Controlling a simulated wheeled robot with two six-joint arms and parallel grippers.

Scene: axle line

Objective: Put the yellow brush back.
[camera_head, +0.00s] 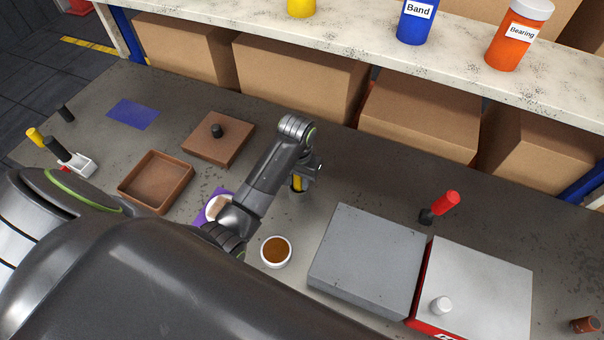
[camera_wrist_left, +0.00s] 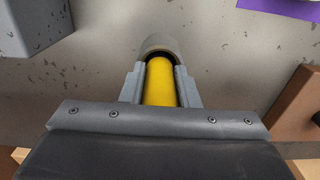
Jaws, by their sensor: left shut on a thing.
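My left gripper (camera_head: 300,181) is shut on the yellow brush (camera_head: 297,183), above the middle of the grey bench. In the left wrist view the brush (camera_wrist_left: 160,82) shows as a yellow handle between the two jaws (camera_wrist_left: 160,88). A round grey cup-like rim (camera_wrist_left: 159,44) surrounds the handle's far end; I cannot tell whether the end is inside it or just over it. The brush's bristles are hidden. My right gripper is not in view.
A white bowl of brown stuff (camera_head: 276,251), a grey box (camera_head: 368,259) and a red-handled tool (camera_head: 440,207) stand nearby. A brown tray (camera_head: 188,184), brown lid (camera_head: 219,139) and white holder (camera_head: 83,165) are left. A shelf (camera_head: 350,37) crosses the back.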

